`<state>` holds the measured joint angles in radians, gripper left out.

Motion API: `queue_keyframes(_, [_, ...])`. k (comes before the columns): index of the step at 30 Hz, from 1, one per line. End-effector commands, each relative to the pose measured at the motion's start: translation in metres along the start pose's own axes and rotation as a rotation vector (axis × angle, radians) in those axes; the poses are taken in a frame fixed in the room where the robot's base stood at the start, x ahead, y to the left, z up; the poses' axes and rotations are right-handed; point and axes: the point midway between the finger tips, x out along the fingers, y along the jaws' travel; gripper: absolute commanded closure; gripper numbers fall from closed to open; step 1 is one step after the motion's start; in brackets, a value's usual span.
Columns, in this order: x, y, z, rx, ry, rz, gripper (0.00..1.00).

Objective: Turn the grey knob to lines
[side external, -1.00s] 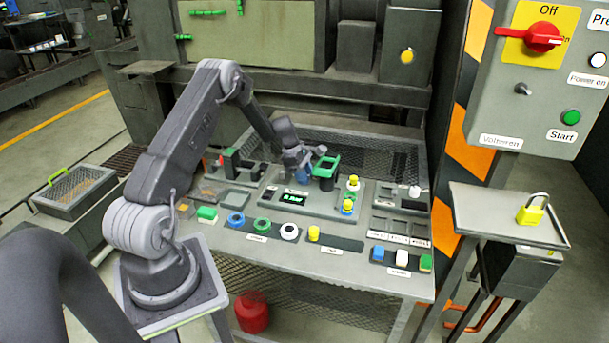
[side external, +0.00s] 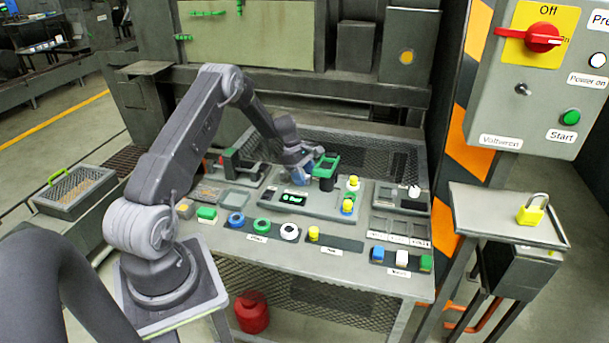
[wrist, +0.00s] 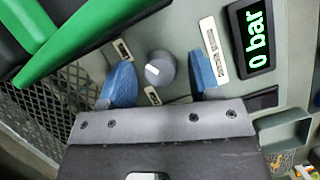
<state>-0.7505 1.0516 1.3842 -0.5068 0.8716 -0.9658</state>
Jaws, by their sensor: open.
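The grey knob (wrist: 160,68) is round with a short white mark on its face, pointing toward the left in the wrist view. Small white labels sit around it on the grey panel; their symbols are too small to read surely. My gripper (wrist: 160,76) is open, with one blue finger on each side of the knob and a visible gap on both sides. In the side external view my gripper (side external: 304,168) is low over the panel, left of the green-topped part, and hides the knob.
A display (wrist: 251,37) reading "0 bar" is right of the knob in the wrist view. A green-topped dark part (side external: 326,166) stands close to my gripper. Coloured buttons and rings, such as the green ring (side external: 262,226), lie along the bench front.

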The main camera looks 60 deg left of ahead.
Motion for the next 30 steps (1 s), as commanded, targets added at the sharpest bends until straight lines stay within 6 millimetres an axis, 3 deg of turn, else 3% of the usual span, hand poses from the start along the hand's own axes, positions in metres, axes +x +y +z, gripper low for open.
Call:
queue_keyframes(5, [-0.018,0.001,-0.001,-0.001,0.0,0.003,0.43])
queue_keyframes(18, [-0.111,0.0,-0.001,-0.001,0.002,0.004,0.43])
queue_keyframes(24, [-0.133,0.0,0.0,0.0,0.001,0.002,0.43])
queue_keyframes(30, [-0.138,0.0,0.0,0.0,0.0,0.0,0.43])
